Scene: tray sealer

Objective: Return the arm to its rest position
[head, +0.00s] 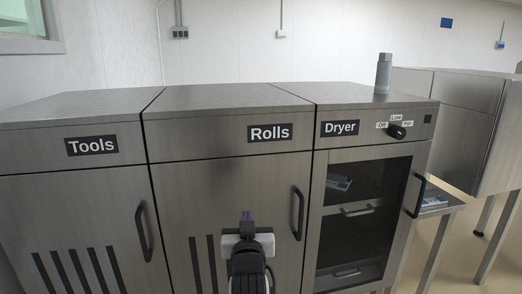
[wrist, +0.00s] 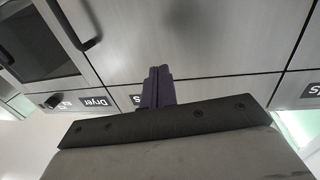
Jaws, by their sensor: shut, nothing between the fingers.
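My gripper (head: 247,216) shows low in the middle of the head view, in front of the cabinet labelled Rolls (head: 232,175). Its white and black body is at the bottom edge. In the wrist view the purple fingers (wrist: 158,75) are together with nothing between them. Behind the fingers is the steel front of the Rolls cabinet (wrist: 190,40), upside down in that view. I cannot tell how far the fingers are from that front.
The Tools cabinet (head: 75,185) is on the left, its door shut. The Dryer (head: 365,210) on the right has a glass door, a handle (head: 415,195) and a knob (head: 397,131). A grey cylinder (head: 383,73) stands on top. A side table (head: 447,207) and steel machine (head: 460,115) are farther right.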

